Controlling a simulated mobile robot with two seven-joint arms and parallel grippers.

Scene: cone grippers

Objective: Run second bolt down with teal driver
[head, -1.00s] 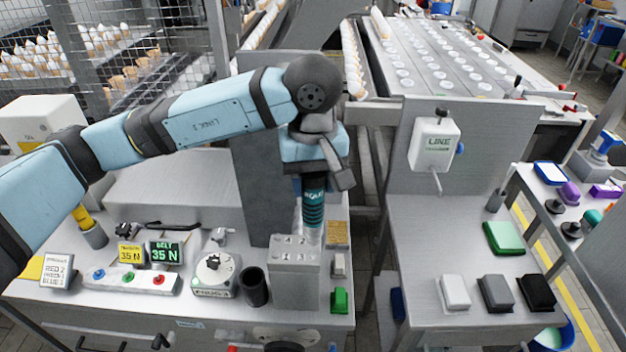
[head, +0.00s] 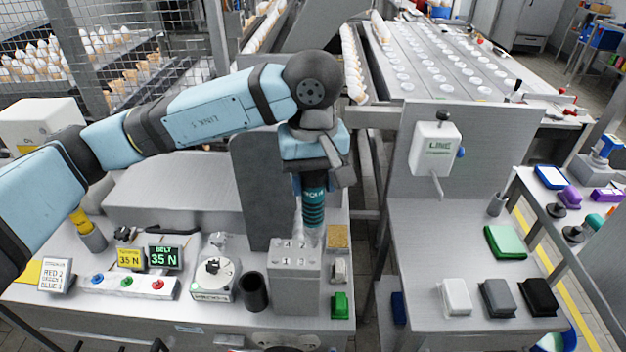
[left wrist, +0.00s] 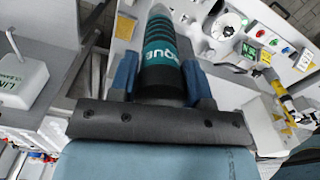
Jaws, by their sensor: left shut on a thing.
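My left gripper (head: 315,168) is shut on the teal driver (head: 313,205), which has a dark band and part of a "TORQUE" label. In the left wrist view the driver (left wrist: 163,55) sits between the two blue fingers. The driver points down, upright, over the back right of a grey metal block (head: 293,290) with numbered bolt positions on top. The driver's lower end is pale and blurred near the block's top. I cannot tell whether it touches a bolt. The bolt under it is hidden. My right gripper is not in view.
A black cup (head: 254,291), a dial box (head: 215,279) and a button box (head: 128,285) stand left of the block. A green block (head: 340,305) is at its right. A display (head: 165,257) reads 35 N. A grey panel (head: 262,190) stands behind.

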